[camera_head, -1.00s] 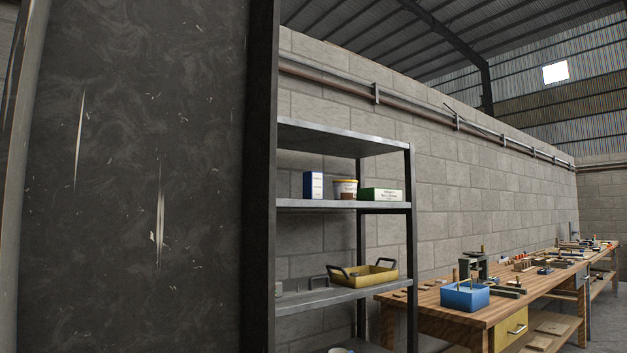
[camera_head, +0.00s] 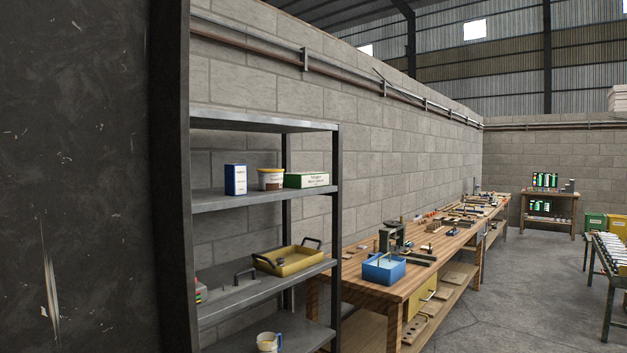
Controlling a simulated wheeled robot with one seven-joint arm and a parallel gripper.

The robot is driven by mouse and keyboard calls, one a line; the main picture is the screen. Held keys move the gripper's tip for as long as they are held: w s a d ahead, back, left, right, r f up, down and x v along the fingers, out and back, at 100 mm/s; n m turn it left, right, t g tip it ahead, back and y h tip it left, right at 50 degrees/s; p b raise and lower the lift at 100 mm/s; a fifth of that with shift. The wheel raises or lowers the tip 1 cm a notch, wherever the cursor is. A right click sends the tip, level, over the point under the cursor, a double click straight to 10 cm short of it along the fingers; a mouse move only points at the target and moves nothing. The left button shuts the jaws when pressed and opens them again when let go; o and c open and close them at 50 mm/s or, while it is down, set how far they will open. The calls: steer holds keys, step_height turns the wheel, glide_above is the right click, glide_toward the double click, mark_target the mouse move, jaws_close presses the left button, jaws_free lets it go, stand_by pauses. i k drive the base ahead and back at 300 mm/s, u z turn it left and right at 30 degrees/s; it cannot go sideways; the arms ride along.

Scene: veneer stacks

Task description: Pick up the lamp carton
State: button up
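I cannot tell which thing is the lamp carton, as the print is too small to read. On the upper shelf of the grey metal rack stands an upright blue and white carton (camera_head: 235,180). A low white and green box (camera_head: 306,180) lies at the right on the same shelf. A tub with a yellow rim (camera_head: 270,179) stands between them. My gripper is not in view.
A dark scuffed panel fills the left side, beside the rack (camera_head: 262,193). A yellow tray (camera_head: 290,262) sits on the shelf below, a mug (camera_head: 268,342) lower. A wooden workbench (camera_head: 400,287) with a blue bin (camera_head: 384,268) runs rightward. Open concrete floor (camera_head: 520,290) lies right.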

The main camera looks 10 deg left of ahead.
mark_target(236, 174)
steer(key=z, duration=0.2)
steer(key=i, duration=2.9)
steer(key=u, duration=2.15)
